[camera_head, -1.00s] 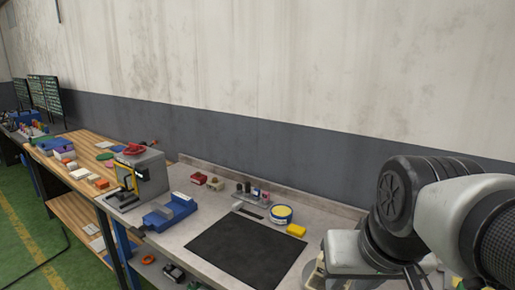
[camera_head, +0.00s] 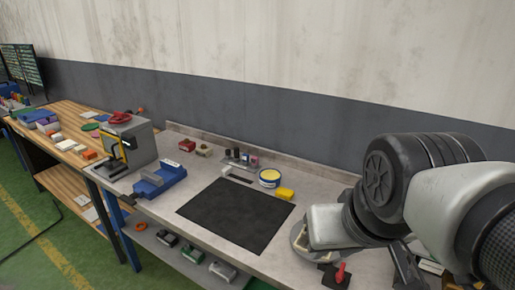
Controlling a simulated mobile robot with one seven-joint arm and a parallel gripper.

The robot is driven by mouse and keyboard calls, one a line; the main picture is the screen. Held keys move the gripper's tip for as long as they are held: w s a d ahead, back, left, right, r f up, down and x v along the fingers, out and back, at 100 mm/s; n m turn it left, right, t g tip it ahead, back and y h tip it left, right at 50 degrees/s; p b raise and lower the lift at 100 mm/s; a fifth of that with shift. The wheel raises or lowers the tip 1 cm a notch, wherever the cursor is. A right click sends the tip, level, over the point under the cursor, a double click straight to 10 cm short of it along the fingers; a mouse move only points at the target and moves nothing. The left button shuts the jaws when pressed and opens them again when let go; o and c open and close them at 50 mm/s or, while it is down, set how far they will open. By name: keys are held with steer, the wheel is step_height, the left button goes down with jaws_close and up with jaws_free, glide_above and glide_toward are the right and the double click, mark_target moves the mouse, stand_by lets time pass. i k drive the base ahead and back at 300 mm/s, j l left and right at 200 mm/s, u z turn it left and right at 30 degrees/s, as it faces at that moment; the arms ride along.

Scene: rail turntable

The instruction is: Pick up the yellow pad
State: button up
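The yellow pad (camera_head: 285,194) is a small yellow block. My arm fills the right side of the picture, over the right part of the bench, and is apart from the pad. I cannot make out my gripper's fingers. The bench right of the pad is partly hidden by my arm.
The black mat (camera_head: 237,213) covers the front middle of the bench. The tin (camera_head: 269,178) stands left of the pad. A blue vise-like block (camera_head: 160,182) and a grey machine (camera_head: 128,145) stand left. A red-knobbed item (camera_head: 340,272) is at the front right.

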mark_target(284, 192)
steer(key=i+j+z, duration=0.1)
steer(key=z, duration=0.75)
steer(key=j+z, duration=0.3)
steer(key=j, duration=0.25)
steer(key=j+z, duration=0.3)
steer(key=j, duration=1.3)
steer(key=z, duration=0.05)
